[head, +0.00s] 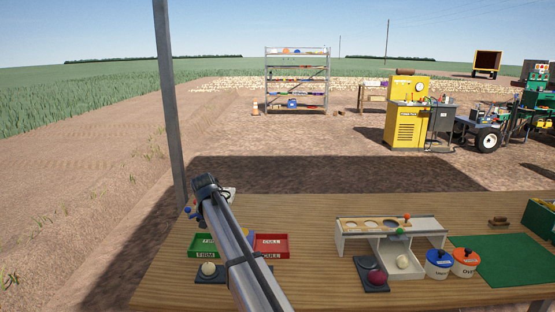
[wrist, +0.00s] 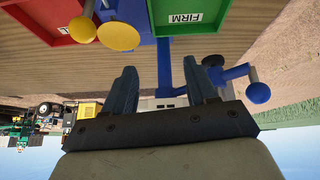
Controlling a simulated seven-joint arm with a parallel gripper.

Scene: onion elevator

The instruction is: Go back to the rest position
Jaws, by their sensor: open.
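My gripper (wrist: 160,82) shows in the wrist view with its two dark fingers apart and nothing between them. In that tilted-over view a green tray labelled FIRM (wrist: 180,40), a blue object (wrist: 143,22) and a red tray (wrist: 60,22) lie beyond the fingers. Two yellow round pieces (wrist: 118,37) and a blue jointed piece (wrist: 235,74) are also near. In the head view my grey arm rises from the bottom edge over the table's left part; the gripper cannot be made out there.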

